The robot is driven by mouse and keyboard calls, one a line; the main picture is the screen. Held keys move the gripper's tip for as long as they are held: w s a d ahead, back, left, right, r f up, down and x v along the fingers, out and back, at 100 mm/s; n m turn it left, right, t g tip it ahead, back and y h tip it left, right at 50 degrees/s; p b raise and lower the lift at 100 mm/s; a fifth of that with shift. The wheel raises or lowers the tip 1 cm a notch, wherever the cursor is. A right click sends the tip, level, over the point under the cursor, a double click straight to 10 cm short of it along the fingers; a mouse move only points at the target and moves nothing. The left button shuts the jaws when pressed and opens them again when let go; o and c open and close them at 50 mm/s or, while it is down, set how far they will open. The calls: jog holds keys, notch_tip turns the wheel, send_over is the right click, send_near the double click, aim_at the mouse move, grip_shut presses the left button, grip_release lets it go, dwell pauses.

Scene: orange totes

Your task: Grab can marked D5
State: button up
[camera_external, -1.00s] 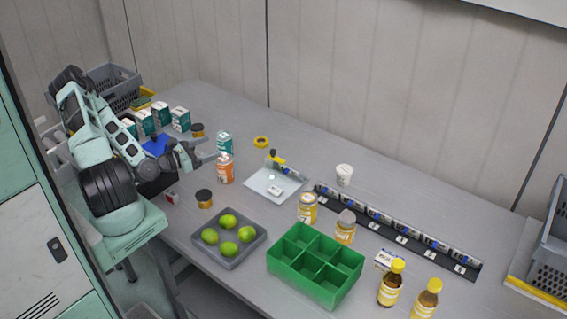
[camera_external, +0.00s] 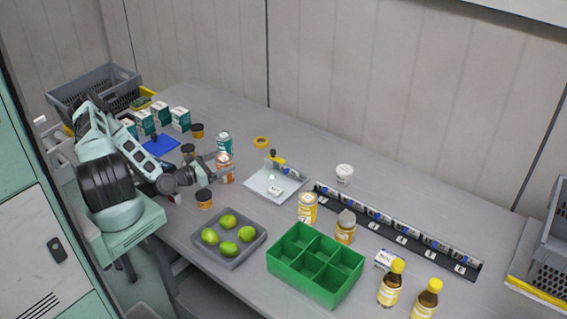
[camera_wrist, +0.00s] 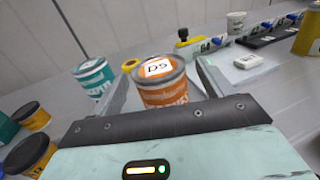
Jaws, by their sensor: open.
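The can marked D5 (camera_wrist: 163,84) is orange and white, with the label on its top, and stands upright on the table. In the external view the orange can (camera_external: 225,168) is at the left middle of the table. My gripper (camera_wrist: 160,85) is open, with one finger on each side of the can in the wrist view. I cannot tell whether the fingers touch it. The can's lower part is hidden behind the gripper body. In the external view my gripper (camera_external: 217,166) reaches the can low from the left.
A teal can (camera_wrist: 94,77) stands close behind the orange one. Dark-lidded jars (camera_external: 204,198) stand nearby. A grey tray of green fruit (camera_external: 257,239) and a green divided box (camera_external: 352,262) are in front. A scale-like white plate (camera_external: 262,187) lies to the right.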

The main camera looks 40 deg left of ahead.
aim_at(228, 159)
jog(key=x, duration=0.3)
jog(key=shift+w, duration=0.1)
jog(key=shift+c, duration=0.3)
jog(key=c, duration=1.2)
jog(key=shift+r, duration=0.15)
